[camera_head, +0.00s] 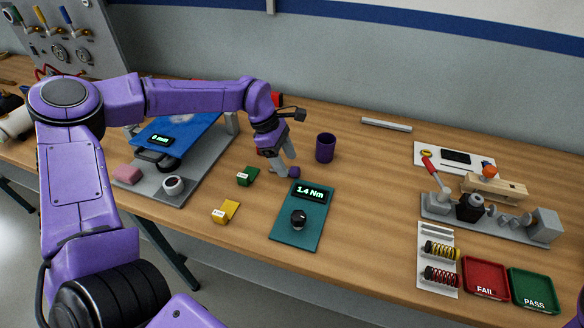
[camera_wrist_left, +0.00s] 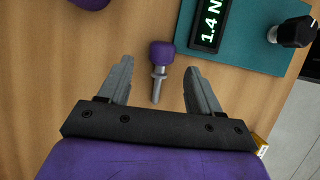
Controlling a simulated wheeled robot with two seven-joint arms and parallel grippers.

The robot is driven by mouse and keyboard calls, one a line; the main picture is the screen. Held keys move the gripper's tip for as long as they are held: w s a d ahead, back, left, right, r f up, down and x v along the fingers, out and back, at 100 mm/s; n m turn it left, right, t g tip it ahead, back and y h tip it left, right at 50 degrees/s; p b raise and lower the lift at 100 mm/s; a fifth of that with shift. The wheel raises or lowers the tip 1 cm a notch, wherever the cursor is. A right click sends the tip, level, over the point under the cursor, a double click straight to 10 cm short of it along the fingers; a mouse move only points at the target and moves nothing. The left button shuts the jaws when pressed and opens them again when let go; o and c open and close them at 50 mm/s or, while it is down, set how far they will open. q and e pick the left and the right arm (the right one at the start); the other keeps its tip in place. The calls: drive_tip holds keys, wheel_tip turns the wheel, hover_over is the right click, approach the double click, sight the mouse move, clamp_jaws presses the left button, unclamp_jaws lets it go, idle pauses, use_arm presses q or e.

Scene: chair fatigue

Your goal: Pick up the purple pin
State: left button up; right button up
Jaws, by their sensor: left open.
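The purple pin (camera_wrist_left: 161,55) has a purple knob and a thin metal shaft. In the wrist view it lies on the wooden table between the two fingers of my left gripper (camera_wrist_left: 160,68), with clear gaps on both sides. In the head view the pin's knob (camera_head: 294,172) shows at the fingertips of my left gripper (camera_head: 288,166), just behind the teal torque plate (camera_head: 316,222); the shaft is hidden there. My left gripper is open, low over the table, holding nothing. My right gripper is not in view.
A purple cup (camera_head: 325,148) stands close to the right of the gripper. A green block (camera_head: 247,176) and a yellow block (camera_head: 226,212) lie to the left. A grey press fixture (camera_head: 490,219) and the red FAIL (camera_head: 486,278) and green PASS (camera_head: 534,292) trays are at right.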

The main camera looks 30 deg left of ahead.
use_arm(q)
drive_tip(key=x, duration=0.2)
drive_tip(key=shift+d+f, duration=0.25)
drive_tip(key=shift+f, duration=0.1)
clamp_jaws()
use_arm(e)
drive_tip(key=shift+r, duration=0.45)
use_arm(q)
drive_tip(key=shift+r+b, duration=0.35)
drive_tip(key=shift+r, duration=0.1)
drive_tip(key=s+d+r+b, duration=0.4)
drive_tip(key=s+d+r, duration=0.1)
drive_tip(key=s+r, duration=0.7)
drive_tip(key=shift+s+b, duration=0.35)
drive_tip(key=shift+s, duration=0.15)
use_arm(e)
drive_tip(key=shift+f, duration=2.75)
use_arm(q)
drive_tip(key=shift+d, duration=0.15)
